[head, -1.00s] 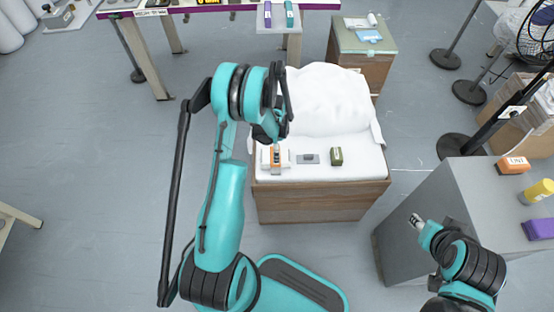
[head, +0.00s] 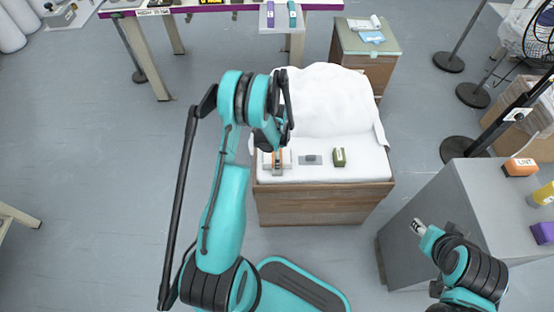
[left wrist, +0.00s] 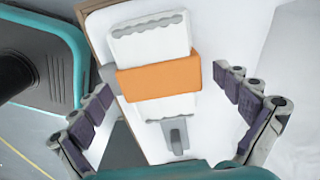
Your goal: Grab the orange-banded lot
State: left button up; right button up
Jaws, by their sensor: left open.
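The orange-banded lot (left wrist: 160,78) is a white bundle with wavy ends and a wide orange band around its middle. It lies on the white top of a wooden box-like stand (head: 320,205), and it also shows in the head view (head: 286,158), partly hidden by my left gripper. My left gripper (left wrist: 160,115) is open, its dark-padded fingers spread on either side of the lot and apart from it. In the head view my left gripper (head: 277,140) points down over the lot. My right gripper (head: 418,226) is beside the grey cabinet, far from the lot; its fingers are too small to judge.
On the same white top are a small grey item (head: 311,159) and a green block (head: 339,157), right of the lot. A white puffy heap (head: 325,100) rises behind. A grey cabinet (head: 480,215) at right carries orange, yellow and purple items. Open floor lies left.

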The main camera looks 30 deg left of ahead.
pick_arm(q)
jog(key=c, duration=1.3)
